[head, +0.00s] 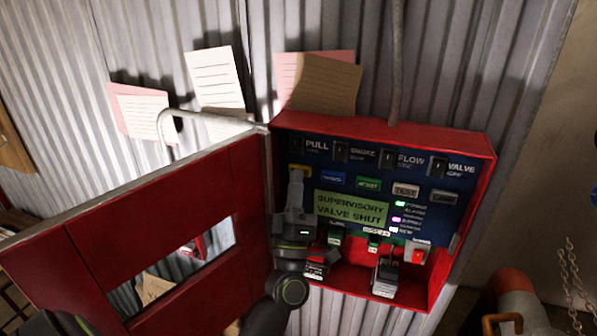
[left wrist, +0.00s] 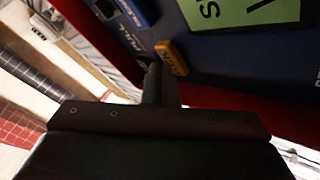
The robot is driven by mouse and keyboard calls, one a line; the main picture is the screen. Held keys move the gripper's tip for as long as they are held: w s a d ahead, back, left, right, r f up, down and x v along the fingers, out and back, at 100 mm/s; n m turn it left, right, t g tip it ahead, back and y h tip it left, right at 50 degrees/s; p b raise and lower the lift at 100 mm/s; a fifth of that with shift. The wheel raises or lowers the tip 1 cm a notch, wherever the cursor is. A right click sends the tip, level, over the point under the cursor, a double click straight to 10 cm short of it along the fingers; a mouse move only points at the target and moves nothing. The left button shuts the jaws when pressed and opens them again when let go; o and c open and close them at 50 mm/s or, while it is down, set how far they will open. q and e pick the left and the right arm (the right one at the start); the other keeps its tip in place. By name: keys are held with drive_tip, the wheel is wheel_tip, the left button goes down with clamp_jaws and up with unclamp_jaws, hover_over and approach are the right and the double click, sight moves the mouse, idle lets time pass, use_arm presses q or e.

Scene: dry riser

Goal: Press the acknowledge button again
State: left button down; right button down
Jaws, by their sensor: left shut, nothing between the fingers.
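The open red alarm panel (head: 478,190) has a dark blue face with a row of coloured buttons. A yellow button (head: 306,170) sits at the left end of the row; its label cannot be read. It also shows in the left wrist view (left wrist: 172,57). My left gripper (head: 296,177) is shut and empty, its tips at the yellow button's left side and partly over it. In the left wrist view the tips (left wrist: 154,72) are right beside the button; contact cannot be told. The green display (head: 351,208) reads "SUPERVISORY VALVE SHUT". My right gripper is not in view.
The panel's red door (head: 190,182) stands open to the left, close to my left arm. A blue button (head: 333,177), a green button (head: 368,184) and a test button (head: 405,190) lie to the right. Batteries and wiring sit below. Paper notes (head: 215,78) hang above.

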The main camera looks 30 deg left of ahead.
use_arm(q)
drive_tip(key=shift+w, duration=0.15)
drive_tip(key=shift+s, duration=0.2)
idle(0.3)
drive_tip(key=shift+s+d, duration=0.25)
drive_tip(key=shift+s, duration=0.45)
drive_tip(key=s+b, duration=0.1)
drive_tip(key=s, duration=0.1)
drive_tip(key=s+d, duration=0.1)
drive_tip(key=s, duration=0.2)
drive_tip(key=shift+b, duration=0.4)
drive_tip(key=shift+d+f, duration=0.1)
drive_tip(key=shift+f, duration=0.05)
idle(0.4)
